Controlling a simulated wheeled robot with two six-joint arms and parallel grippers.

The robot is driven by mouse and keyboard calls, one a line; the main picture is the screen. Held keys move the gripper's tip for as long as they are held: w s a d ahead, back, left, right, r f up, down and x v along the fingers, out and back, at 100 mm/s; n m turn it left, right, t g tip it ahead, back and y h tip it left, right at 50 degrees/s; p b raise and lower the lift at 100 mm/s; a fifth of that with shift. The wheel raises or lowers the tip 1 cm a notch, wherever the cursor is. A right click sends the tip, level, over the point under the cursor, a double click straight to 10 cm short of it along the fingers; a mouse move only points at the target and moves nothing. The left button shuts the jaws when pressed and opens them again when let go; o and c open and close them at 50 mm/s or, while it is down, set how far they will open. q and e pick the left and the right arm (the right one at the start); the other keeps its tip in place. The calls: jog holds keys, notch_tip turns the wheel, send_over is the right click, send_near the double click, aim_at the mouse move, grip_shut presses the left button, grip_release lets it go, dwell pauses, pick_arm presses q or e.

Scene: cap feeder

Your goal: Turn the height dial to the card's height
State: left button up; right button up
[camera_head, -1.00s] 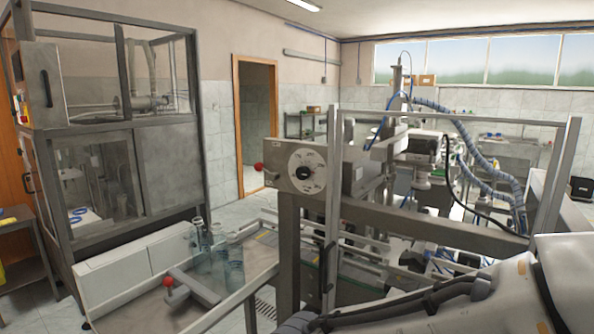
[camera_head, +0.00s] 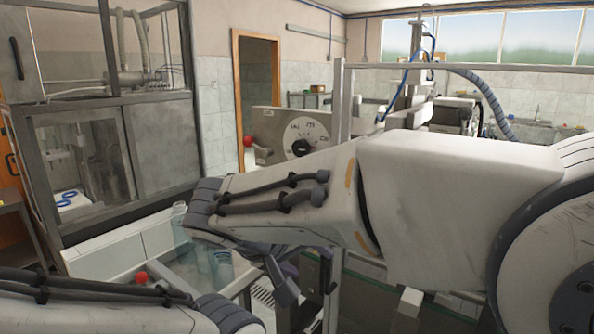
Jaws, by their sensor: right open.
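The height dial (camera_head: 306,133) is a pale round disc with dark markings on the grey metal box (camera_head: 266,124) in the middle of the head view. Its black centre knob (camera_head: 302,147) shows, but my right forearm hides the lower edge. The markings are too small to read surely. My right gripper (camera_head: 283,282) is open, low and left of the dial, below my right wrist and apart from the dial. It is partly hidden, and I see nothing in it. My left arm comes in at the bottom left; its gripper is out of view. I cannot make out the card.
A red ball knob (camera_head: 248,141) stands left of the dial. Another red ball (camera_head: 140,277) and clear bottles (camera_head: 220,264) are at the lower left, by the metal tray. A grey-framed glass cabinet (camera_head: 165,155) stands at the left. My right arm hides much of the machine.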

jog(key=w+a+r+m+t+h+b, duration=0.2)
jog(key=w+a+r+m+t+h, duration=0.1)
jog(key=w+a+r+m+t, duration=0.3)
jog(key=m+t+h, duration=0.1)
jog(key=m+h, duration=0.1)
jog(key=m, duration=0.1)
send_near(298, 150)
jog(key=shift+t, duration=0.3)
jog(key=p+x, duration=0.3)
jog(key=x, duration=0.4)
jog(key=shift+w+d+f, duration=0.1)
jog(key=shift+w+d, duration=0.1)
jog(key=shift+d, duration=0.1)
jog(key=shift+w+d+f+p, duration=0.1)
jog(key=shift+w+d+p, duration=0.15)
jog(key=shift+w+p, duration=0.1)
pick_arm(q)
jog(key=shift+r, duration=0.25)
pick_arm(e)
jog(key=shift+c, duration=0.3)
